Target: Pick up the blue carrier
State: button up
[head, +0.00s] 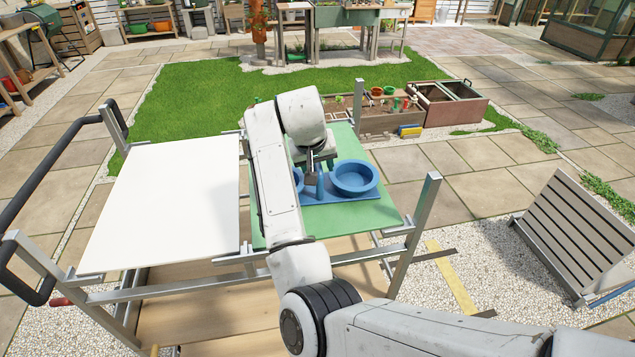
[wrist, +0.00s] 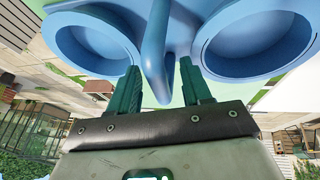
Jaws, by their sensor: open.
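The blue carrier (head: 342,199) sits on the green panel (head: 370,225) of the metal-framed cart. It has two round cup holders and an upright handle between them. The right holder shows clearly in the head view, while my arm mostly hides the left one. My gripper (head: 313,180) is at the handle, between the holders. In the wrist view, my gripper (wrist: 160,76) is open, with its green fingers on either side of the blue handle (wrist: 155,45). I cannot tell whether either finger touches it.
A white panel (head: 165,205) lies empty on the cart's left half. Metal posts, such as the one at right (head: 415,235), rise at the cart's corners. Planter boxes (head: 450,107) stand behind on the paving, and a slatted wooden piece (head: 580,235) stands at right.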

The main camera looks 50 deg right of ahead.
jog(key=shift+c, duration=0.3)
grip_shut()
jog(key=shift+r, duration=0.1)
dwell(0.4)
